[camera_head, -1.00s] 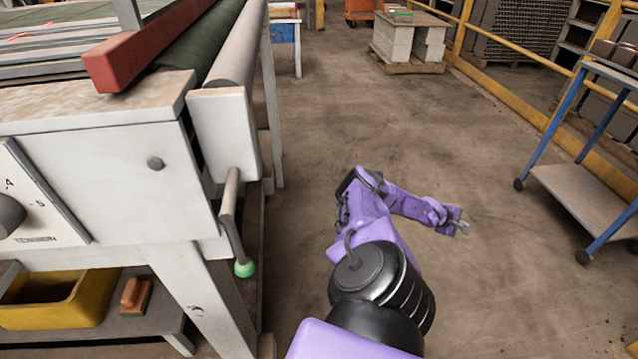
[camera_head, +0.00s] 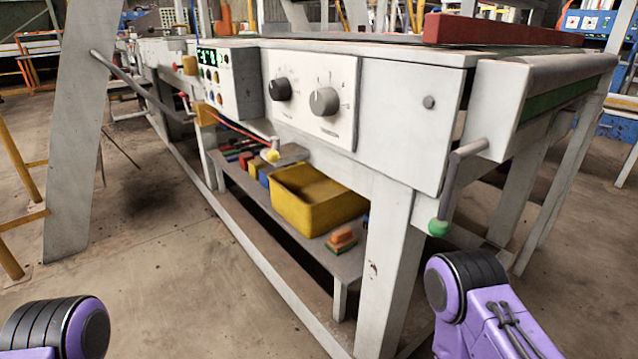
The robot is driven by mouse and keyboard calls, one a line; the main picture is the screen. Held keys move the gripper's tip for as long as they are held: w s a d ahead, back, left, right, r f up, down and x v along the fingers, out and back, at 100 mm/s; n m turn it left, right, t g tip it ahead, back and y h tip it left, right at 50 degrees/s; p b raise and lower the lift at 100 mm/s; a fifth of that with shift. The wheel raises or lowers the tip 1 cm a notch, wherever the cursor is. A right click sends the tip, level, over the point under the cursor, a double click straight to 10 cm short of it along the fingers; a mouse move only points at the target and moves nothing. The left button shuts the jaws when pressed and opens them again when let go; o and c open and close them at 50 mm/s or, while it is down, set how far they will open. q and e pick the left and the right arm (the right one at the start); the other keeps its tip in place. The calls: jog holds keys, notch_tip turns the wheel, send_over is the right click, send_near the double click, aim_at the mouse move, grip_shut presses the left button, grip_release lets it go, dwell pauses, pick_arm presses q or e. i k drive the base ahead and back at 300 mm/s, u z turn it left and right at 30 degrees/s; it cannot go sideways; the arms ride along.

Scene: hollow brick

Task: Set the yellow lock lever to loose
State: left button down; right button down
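A lever with a yellow ball end (camera_head: 271,155) shows low on the front of the white machine (camera_head: 405,110), below the dial panel. It looks like the yellow lock lever, but it is small here, and I cannot read its setting or any marking beside it. A thin red rod or cable runs down toward it from an orange-yellow block (camera_head: 205,114). Purple and black parts of my arms show at the lower left and lower right. Both grippers are outside the picture, so their fingers are hidden.
Black and grey dials (camera_head: 324,101) and a control box with buttons (camera_head: 228,82) are on the machine front. A crank with a green ball (camera_head: 437,227) hangs at its right corner. A yellow bin (camera_head: 318,200) sits on the lower shelf. The floor in front is clear.

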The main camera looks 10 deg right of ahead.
aim_at(272, 157)
jog(key=u, duration=0.05)
jog(key=k, duration=1.25)
jog(key=u, duration=0.95)
jog(key=i, duration=1.5)
jog(key=z, duration=0.75)
jog(key=i, duration=0.5)
jog(key=z, duration=0.6)
